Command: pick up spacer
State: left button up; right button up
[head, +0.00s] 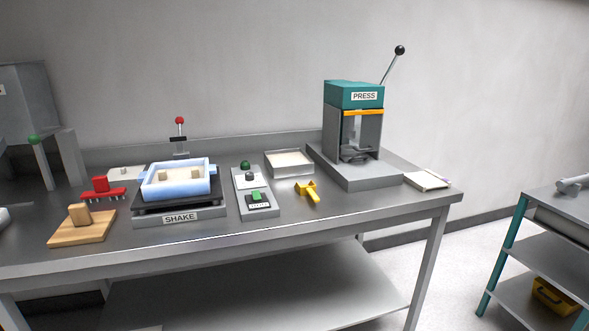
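Nothing in view is labelled as a spacer. A small yellow piece with a short handle (307,191) lies on the grey metal table (290,222), in front of a shallow pale tray (290,172); it may be the spacer, but I cannot tell for sure. A red piece with prongs or teeth along its lower edge (101,188) stands at the left of the table. Neither of my grippers shows in the head view, so nothing is seen held.
A blue-rimmed box (180,191) holding light blocks sits on the SHAKE base (181,218). A wooden board with a block (82,235) is front left. A control panel (257,207) is mid-table. The teal PRESS (355,97) stands at the right, beside a notepad (427,181).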

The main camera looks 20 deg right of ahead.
aim_at(194, 171)
jog(key=z, duration=1.35)
jog(key=k+j+u, duration=0.1)
jog(key=u, duration=1.3)
jog(key=i+l+u, duration=0.2)
jog(key=i+u, duration=0.15)
jog(key=i, duration=0.15)
jog(key=i+l+u, duration=0.35)
jog(key=i, duration=0.15)
jog(key=i+l+u, duration=0.35)
jog(key=i+l, duration=0.1)
jog(key=l, duration=0.05)
